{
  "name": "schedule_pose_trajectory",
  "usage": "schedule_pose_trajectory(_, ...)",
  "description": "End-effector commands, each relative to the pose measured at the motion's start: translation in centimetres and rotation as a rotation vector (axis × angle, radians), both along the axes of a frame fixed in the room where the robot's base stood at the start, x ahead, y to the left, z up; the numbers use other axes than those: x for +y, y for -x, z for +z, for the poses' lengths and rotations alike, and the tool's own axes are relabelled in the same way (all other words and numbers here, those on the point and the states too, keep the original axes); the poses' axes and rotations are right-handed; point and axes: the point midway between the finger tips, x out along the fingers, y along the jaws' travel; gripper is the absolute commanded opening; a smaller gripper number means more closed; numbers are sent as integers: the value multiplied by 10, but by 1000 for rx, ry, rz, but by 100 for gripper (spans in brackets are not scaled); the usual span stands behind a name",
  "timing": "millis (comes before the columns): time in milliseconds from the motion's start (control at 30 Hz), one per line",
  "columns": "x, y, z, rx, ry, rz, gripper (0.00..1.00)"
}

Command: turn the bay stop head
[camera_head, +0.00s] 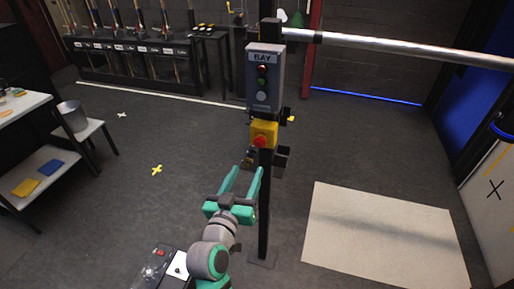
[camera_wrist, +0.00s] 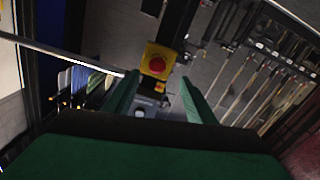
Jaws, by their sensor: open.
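The bay stop head is a red round button (camera_head: 260,142) on a yellow box (camera_head: 265,128), mounted on a dark post below a grey control box (camera_head: 264,80) labelled BAY. In the wrist view the red head (camera_wrist: 157,66) sits on its yellow box (camera_wrist: 150,52), ahead of and between the finger lines. My gripper (camera_head: 246,171) has green fingers, spread apart and empty, just below and in front of the head in the head view. Its fingers also show in the wrist view (camera_wrist: 157,92). I see no contact between fingers and head.
A metal rail (camera_head: 410,50) runs right from the post top. A pale mat (camera_head: 385,235) lies on the floor at right. A white table (camera_head: 20,106) and a bin (camera_head: 72,116) stand at left. A rack (camera_head: 130,62) stands at the back. Open floor lies left of the post.

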Motion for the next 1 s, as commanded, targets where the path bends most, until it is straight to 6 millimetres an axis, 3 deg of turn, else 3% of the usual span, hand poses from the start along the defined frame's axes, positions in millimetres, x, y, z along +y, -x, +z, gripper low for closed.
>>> schedule_pose_trajectory(100, -1, -4, 11, -10, -4, -15, 51)
schedule_pose_trajectory(267, -4, -14, 13, -11, -5, -20, 51)
schedule_pose_trajectory(700, -28, -82, 12, -11, -4, -20, 51)
schedule_pose_trajectory(1000, -35, -106, 12, -10, -4, -18, 51)
